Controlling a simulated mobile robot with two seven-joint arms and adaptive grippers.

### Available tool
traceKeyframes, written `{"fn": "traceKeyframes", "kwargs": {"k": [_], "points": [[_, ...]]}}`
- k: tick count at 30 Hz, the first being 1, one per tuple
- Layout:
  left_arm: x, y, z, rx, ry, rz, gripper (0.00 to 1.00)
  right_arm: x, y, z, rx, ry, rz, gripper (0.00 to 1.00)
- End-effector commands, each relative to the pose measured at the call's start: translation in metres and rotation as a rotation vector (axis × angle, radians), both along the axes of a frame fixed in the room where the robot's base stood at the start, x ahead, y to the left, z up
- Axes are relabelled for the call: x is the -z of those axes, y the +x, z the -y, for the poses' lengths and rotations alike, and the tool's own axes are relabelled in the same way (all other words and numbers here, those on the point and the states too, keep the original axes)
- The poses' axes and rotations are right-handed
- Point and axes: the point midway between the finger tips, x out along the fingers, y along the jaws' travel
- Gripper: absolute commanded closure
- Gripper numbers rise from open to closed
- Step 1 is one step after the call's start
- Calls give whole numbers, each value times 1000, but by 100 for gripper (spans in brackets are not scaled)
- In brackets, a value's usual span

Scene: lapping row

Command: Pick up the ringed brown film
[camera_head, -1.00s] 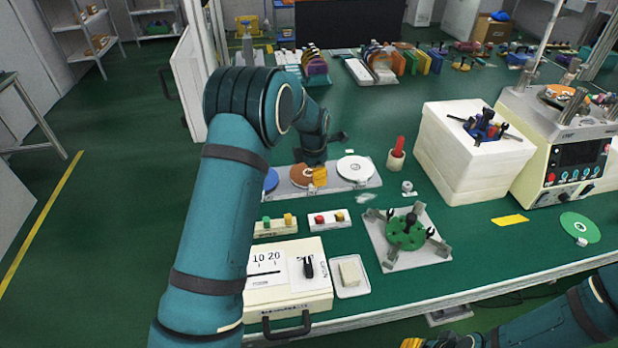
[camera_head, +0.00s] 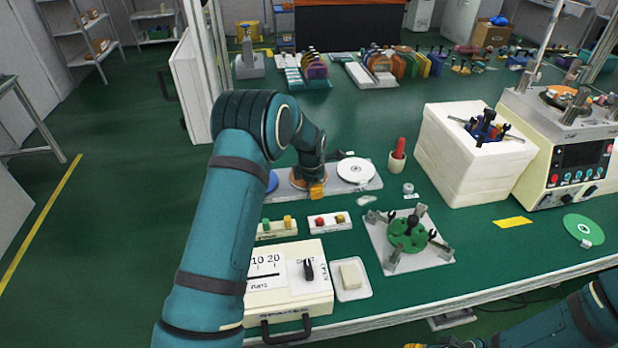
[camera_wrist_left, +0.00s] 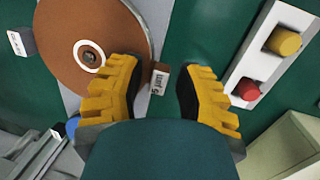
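The ringed brown film is a brown disc (camera_wrist_left: 92,40) with a white ring around its centre, at upper left in the left wrist view. It lies flat on a grey plate. In the head view my left arm hides most of it. My left gripper (camera_wrist_left: 158,88) is open and empty, its yellow fingers apart. One finger overlaps the disc's near edge in the picture; I cannot tell whether they touch. A small printed tag (camera_wrist_left: 159,78) shows at the disc's edge, between the fingers. My right gripper is only partly in the head view at the bottom edge, its fingertips unclear.
A white disc (camera_head: 356,170) and a partly hidden blue disc (camera_head: 272,181) share the plate (camera_head: 371,184). A block with red and yellow buttons (camera_head: 330,223) sits in front. A red-topped holder (camera_head: 397,157) and a fixture with a green disc (camera_head: 406,236) stand to the right.

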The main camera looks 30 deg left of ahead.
Motion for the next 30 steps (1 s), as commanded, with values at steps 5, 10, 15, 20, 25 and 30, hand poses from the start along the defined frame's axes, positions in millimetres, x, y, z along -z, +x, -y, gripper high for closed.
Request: {"fn": "traceKeyframes", "kwargs": {"k": [5,10,15,20,25,30], "points": [[0,0,0,0,0,0,100,0,0,0,0,0,0,63],[0,0,0,-1,1,-1,100,0,0,0,0,0,0,63],[0,0,0,-1,0,-1,100,0,0,0,0,0,0,63],[-14,0,-1,-2,0,1,100,-3,-1,0,0,0,-1,63],[-47,0,0,-1,1,3,100,-11,-2,0,-1,1,-5,63],[-77,0,0,0,1,2,100,-17,-3,0,-2,1,-8,63]]}}
